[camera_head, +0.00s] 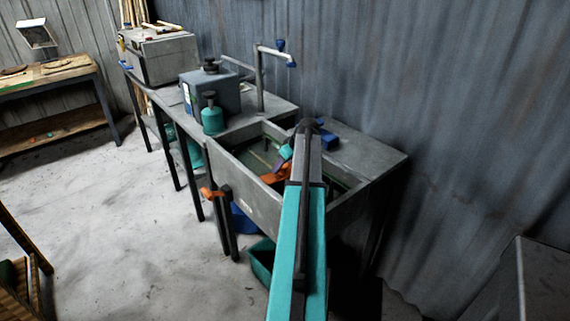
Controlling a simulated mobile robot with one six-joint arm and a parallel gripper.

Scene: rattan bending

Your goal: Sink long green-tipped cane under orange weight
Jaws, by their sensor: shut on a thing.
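The orange weight (274,177) shows inside the grey trough sink (234,178), near its front wall and left of my arm. My gripper (279,167) is down in the sink at the orange weight, shut and apparently on it. My own arm hides most of the gripper, so its fingertips do not show clearly. A thin pale strip (261,158) lies in the sink left of the gripper and may be a cane. I cannot make out a green tip on it.
A blue block (330,141) sits by the sink's back right. A teal bottle (212,117) and a grey-blue box (207,91) stand on the left bench. An orange-handled clamp (213,194) is at the sink's front left.

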